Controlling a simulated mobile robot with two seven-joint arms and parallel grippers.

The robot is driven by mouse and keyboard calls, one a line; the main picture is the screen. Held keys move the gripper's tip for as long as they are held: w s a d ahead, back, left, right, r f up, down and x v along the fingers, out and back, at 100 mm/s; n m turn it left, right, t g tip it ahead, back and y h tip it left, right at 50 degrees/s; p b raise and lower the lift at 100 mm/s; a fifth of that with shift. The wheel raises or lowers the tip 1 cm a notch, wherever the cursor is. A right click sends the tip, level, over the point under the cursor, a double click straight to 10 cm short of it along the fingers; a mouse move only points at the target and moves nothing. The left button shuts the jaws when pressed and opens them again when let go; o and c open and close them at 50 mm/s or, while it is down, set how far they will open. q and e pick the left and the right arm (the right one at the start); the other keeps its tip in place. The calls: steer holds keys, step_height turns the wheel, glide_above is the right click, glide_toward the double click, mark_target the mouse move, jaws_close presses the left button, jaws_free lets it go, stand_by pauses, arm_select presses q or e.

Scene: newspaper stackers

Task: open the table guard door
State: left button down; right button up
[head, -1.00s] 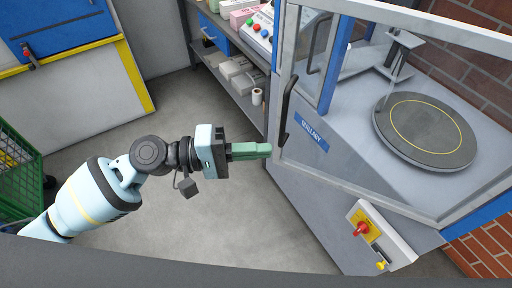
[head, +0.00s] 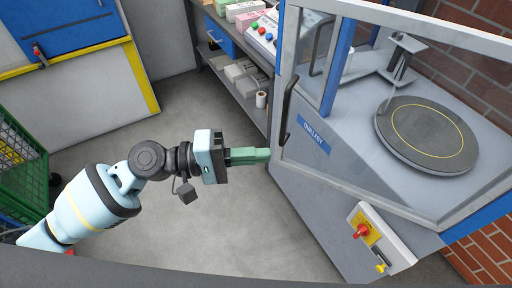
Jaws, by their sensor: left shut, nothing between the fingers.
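The guard door (head: 387,198) is a clear panel in a grey frame, in front of the machine table with its round dark turntable (head: 427,134). A dark bar handle (head: 287,113) stands upright at the door's left edge. I cannot tell whether the door is fully closed or slightly ajar. My left gripper (head: 266,154), with green fingers, is shut and empty. Its tips point right, just left of and below the handle's lower end, and do not hold it. I cannot tell whether they touch the door frame. My right gripper is not in view.
A second dark handle (head: 318,46) is on the side panel. A control box (head: 381,243) with a red knob sits on the machine's front. A shelf (head: 241,88) with boxes stands behind, a green crate (head: 22,165) at left. Grey floor (head: 200,250) is clear between.

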arm_select(q)
steer(key=shift+s, duration=0.15)
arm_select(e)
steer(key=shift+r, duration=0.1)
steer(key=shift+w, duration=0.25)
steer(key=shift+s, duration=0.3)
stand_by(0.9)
arm_select(q)
steer(key=shift+a, duration=0.1)
